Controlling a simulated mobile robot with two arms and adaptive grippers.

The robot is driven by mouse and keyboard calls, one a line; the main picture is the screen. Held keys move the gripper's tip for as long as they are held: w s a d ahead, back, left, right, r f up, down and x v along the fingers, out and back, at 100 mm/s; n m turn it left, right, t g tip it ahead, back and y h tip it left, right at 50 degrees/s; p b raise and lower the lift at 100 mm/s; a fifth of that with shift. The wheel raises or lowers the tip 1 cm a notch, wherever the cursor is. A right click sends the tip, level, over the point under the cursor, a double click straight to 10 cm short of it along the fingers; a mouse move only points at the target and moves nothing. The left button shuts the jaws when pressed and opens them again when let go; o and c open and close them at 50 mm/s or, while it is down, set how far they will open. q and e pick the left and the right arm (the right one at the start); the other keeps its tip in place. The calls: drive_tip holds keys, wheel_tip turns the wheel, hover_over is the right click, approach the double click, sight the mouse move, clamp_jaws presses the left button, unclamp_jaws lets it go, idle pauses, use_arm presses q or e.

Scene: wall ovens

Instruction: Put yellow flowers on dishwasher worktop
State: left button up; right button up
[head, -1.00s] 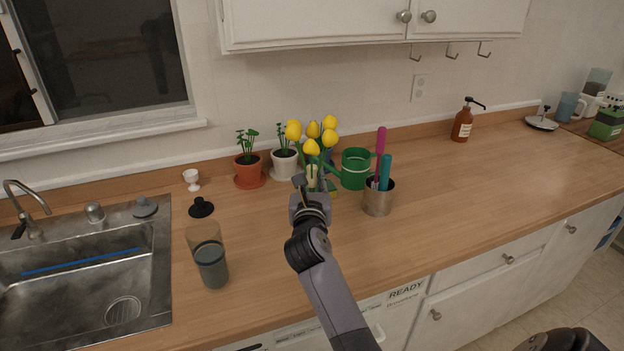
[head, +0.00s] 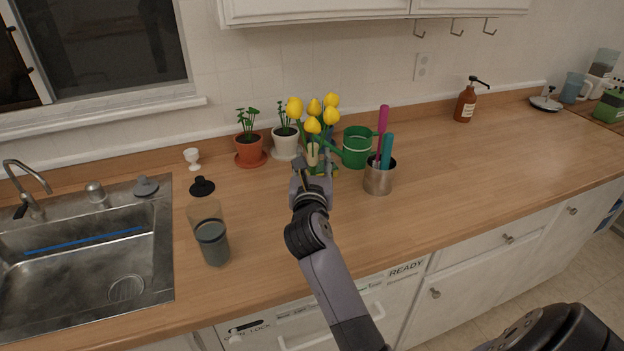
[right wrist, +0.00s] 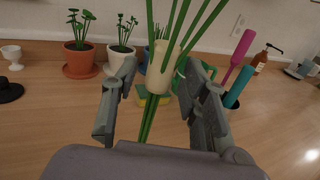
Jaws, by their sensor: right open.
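The yellow flowers (head: 314,126) stand upright in a bunch at the back of the wooden counter, with a cream band around their green stems. My right gripper (head: 311,160) is open in front of them in the head view. In the right wrist view, its two fingers (right wrist: 160,85) stand on either side of the green stems (right wrist: 149,120) and cream band (right wrist: 163,65); I cannot tell whether they touch. The flower heads are out of that view. The worktop (head: 270,215) above the white dishwasher front (head: 365,300) is partly hidden by my arm. My left gripper is not in view.
Potted plants (head: 250,150) stand left of the flowers. A green watering can (head: 357,147) and a metal utensil cup (head: 379,177) stand close on the right. A tall cup (head: 212,240) stands near the sink (head: 85,265).

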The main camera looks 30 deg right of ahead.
drive_tip(key=b+v, duration=0.2)
drive_tip(key=v, duration=0.8)
